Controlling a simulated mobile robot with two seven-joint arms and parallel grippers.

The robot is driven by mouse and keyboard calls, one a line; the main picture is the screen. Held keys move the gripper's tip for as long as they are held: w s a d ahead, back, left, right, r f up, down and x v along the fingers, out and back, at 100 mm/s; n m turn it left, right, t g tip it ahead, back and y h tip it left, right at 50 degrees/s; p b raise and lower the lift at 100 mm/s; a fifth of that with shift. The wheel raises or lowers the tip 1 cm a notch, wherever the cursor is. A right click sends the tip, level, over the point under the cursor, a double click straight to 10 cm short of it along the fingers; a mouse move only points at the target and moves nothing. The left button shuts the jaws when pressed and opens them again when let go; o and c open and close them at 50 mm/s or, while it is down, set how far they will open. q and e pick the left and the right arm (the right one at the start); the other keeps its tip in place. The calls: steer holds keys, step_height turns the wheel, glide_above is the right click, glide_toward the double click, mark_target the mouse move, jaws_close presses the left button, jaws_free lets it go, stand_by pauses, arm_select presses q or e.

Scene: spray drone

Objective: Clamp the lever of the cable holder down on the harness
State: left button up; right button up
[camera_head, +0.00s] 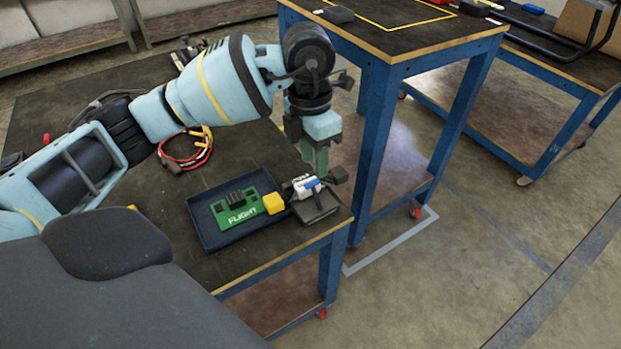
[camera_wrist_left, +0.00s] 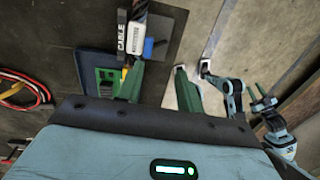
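The cable holder (camera_head: 303,187) is a small white part with a blue piece, at the right end of the table by the corner. In the left wrist view the white and blue holder (camera_wrist_left: 136,38) stands beside a black plate marked CABLE (camera_wrist_left: 121,35). I cannot make out the lever's position or how the harness lies in it. My left gripper (camera_head: 315,163) points down above the holder, apart from it. Its green fingers are spread with nothing between them, and the left finger partly covers the holder's near side in the wrist view.
A dark blue tray (camera_head: 205,228) left of the holder bears a green FLIGHT block (camera_head: 237,212) and a yellow block (camera_head: 273,203). Red and yellow cables (camera_head: 190,152) lie behind. A taller blue-legged table (camera_head: 372,130) stands close at right.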

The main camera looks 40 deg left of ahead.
mark_target(310, 183)
arm_select(q)
steer(key=shift+w+a+r+y, duration=0.25)
steer(key=shift+a+r+y, duration=0.2)
steer(key=shift+a, duration=0.3)
steer(key=shift+d+f+b, duration=0.15)
steer(key=shift+f+b, duration=0.45)
steer(key=shift+f, duration=3.3)
